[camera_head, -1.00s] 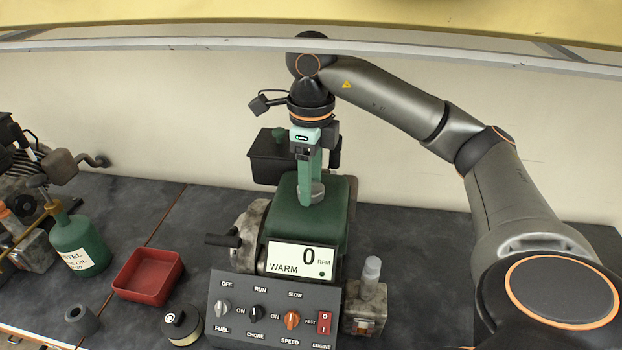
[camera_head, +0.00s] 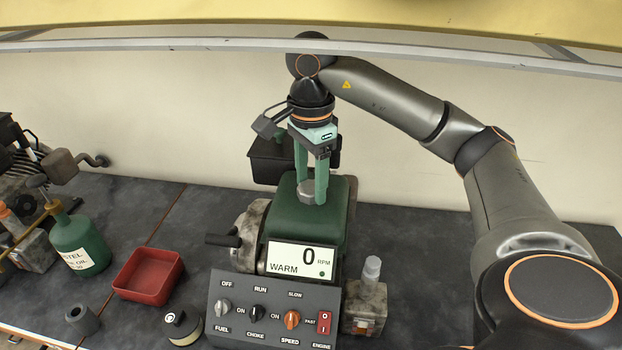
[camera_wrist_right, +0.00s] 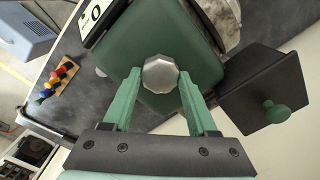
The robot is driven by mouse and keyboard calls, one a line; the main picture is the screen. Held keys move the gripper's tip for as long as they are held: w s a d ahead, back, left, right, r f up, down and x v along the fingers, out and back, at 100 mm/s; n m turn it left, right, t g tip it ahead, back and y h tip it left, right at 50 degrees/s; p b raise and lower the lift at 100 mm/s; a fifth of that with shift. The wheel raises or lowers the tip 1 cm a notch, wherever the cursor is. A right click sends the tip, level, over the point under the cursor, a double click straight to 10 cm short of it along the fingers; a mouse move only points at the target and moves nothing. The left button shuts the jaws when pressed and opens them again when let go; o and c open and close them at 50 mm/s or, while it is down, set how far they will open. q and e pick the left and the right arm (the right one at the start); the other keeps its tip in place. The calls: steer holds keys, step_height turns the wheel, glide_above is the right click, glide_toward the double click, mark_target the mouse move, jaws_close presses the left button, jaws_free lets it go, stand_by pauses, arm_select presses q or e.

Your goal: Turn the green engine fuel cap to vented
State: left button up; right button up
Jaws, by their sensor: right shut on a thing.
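The green engine's tank (camera_head: 325,230) stands behind the control panel at the middle of the bench. Its fuel cap (camera_head: 307,192), a grey faceted knob, sits on top of the tank. My right gripper (camera_head: 312,196) points straight down at the cap from above, and its two green fingers are shut on the cap's sides. In the right wrist view the cap (camera_wrist_right: 160,73) lies between the two fingertips. No vent marking on the cap can be read. My left gripper is not in view.
The control panel (camera_head: 255,333) with its knobs and red switch is in front of the engine. A black box (camera_head: 270,165) stands behind it. A red tray (camera_head: 148,276) and a green oil bottle (camera_head: 79,243) are at left.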

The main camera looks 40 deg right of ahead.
mark_target(311, 186)
steer(key=shift+n, duration=0.8)
steer(key=o, duration=1.4)
steer(key=shift+c, duration=0.2)
step_height(311, 186, up, 8)
steer(key=p, duration=0.3)
steer(key=shift+f, duration=0.25)
steer(key=shift+r, duration=2.5)
